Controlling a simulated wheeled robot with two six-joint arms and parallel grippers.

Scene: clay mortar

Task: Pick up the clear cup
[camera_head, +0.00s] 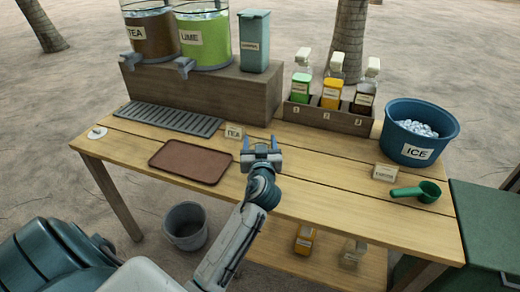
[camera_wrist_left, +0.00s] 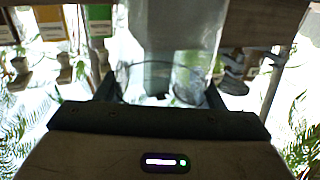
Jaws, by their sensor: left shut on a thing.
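My left gripper (camera_head: 262,150) is over the wooden table, just right of the small TEA card (camera_head: 234,132). It is shut on the clear cup (camera_wrist_left: 165,45). In the left wrist view the see-through cup wall stands between the two dark fingers, and the background shows through it. In the head view the cup is too clear and small to make out. I cannot tell whether it touches the table. My right gripper is in neither view.
A brown tray (camera_head: 190,162) lies left of the gripper, with a grey drip grate (camera_head: 167,119) behind. TEA (camera_head: 152,36) and LIME (camera_head: 204,40) dispensers stand on a raised block (camera_head: 200,92). An ICE bucket (camera_head: 418,130), bottle rack (camera_head: 328,117) and green scoop (camera_head: 417,192) are right.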

